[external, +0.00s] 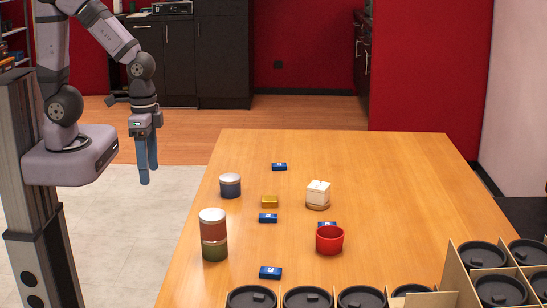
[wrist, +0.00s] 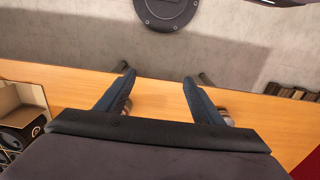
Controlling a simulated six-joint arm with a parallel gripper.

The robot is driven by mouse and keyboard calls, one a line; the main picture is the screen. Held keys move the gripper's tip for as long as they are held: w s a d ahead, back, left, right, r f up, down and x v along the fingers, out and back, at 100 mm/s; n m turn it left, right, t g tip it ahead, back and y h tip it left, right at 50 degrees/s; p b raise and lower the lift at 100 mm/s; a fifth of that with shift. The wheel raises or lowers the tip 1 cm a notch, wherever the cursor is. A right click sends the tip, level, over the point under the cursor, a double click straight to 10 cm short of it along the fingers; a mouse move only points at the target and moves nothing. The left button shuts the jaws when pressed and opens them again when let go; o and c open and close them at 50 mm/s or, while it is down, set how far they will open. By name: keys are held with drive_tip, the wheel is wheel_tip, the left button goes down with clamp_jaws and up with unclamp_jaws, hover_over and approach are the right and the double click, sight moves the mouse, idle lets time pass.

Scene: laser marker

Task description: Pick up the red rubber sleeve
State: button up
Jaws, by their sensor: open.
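The red sleeve (external: 329,240) looks like a short open-topped cup and stands upright on the table, right of centre, in the external view. A small blue block behind it is partly hidden by it. My gripper (external: 148,175) hangs fingers down, left of the table's left edge and well apart from the sleeve. In the wrist view my gripper (wrist: 158,78) is open, with nothing between its two blue fingers. I cannot make out the sleeve in the wrist view.
Several small blue blocks lie around. Compartments with black-lidded containers (external: 482,255) line the near right. The table's right side is clear.

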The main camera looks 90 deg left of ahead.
drive_tip(key=c, duration=0.8)
drive_tip(key=shift+c, duration=0.2)
drive_tip(key=t+b, duration=0.5)
drive_tip(key=b, duration=0.2)
approach(326, 234)
drive_tip(key=w, duration=0.2)
drive_tip(key=shift+w+a+f+h, duration=0.1)
drive_tip(key=shift+a+f+h, duration=0.1)
drive_tip(key=shift+f, duration=0.45)
drive_tip(key=shift+w+a+f+h, duration=0.1)
drive_tip(key=shift+f+h, duration=0.1)
drive_tip(key=shift+f, duration=0.45)
drive_tip(key=shift+f+p, duration=0.1)
drive_tip(key=shift+p, duration=0.2)
drive_tip(key=shift+p+x, duration=0.75)
drive_tip(key=shift+x, duration=1.7)
